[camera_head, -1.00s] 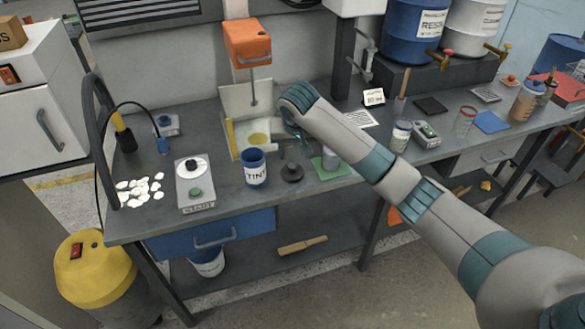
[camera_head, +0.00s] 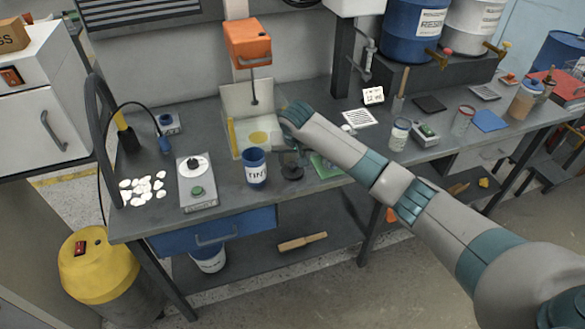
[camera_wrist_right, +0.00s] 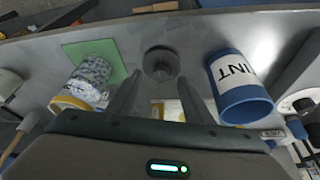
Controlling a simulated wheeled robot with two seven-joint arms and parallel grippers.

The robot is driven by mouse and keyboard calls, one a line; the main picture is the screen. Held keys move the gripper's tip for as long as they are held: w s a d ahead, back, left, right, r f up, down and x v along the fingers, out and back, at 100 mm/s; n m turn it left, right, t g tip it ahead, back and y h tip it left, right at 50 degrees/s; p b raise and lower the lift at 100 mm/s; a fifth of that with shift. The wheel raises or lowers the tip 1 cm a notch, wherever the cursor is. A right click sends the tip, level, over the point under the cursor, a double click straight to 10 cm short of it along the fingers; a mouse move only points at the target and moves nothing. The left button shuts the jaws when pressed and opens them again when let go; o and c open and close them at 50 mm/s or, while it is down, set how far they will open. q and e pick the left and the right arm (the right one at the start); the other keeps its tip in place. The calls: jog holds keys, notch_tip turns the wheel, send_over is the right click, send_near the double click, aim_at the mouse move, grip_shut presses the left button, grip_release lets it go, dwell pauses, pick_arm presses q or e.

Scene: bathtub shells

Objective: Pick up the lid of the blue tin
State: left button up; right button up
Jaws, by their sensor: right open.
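The blue tin (camera_head: 255,170), marked TINT, stands upright and open on the bench. It also shows in the wrist view (camera_wrist_right: 240,98), to the right. Its dark round lid (camera_head: 292,174), with a knob in the middle, lies on the bench just right of the tin. In the wrist view the lid (camera_wrist_right: 161,64) lies beyond my fingertips, roughly centred between them. My right gripper (camera_head: 290,157) is open and empty, close above the lid, and partly covers it in the head view. My left gripper is not in view.
A green mat (camera_head: 326,168) lies right of the lid, bearing a speckled can (camera_wrist_right: 90,76), which my arm hides in the head view. A scale (camera_head: 198,182) stands left of the tin. A mixer with an orange head (camera_head: 248,42) stands behind.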

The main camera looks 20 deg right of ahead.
aim_at(293, 165)
jog(key=shift+p+x, duration=0.55)
jog(key=shift+x, duration=1.25)
jog(key=shift+w, duration=0.1)
jog(key=c, duration=1.1)
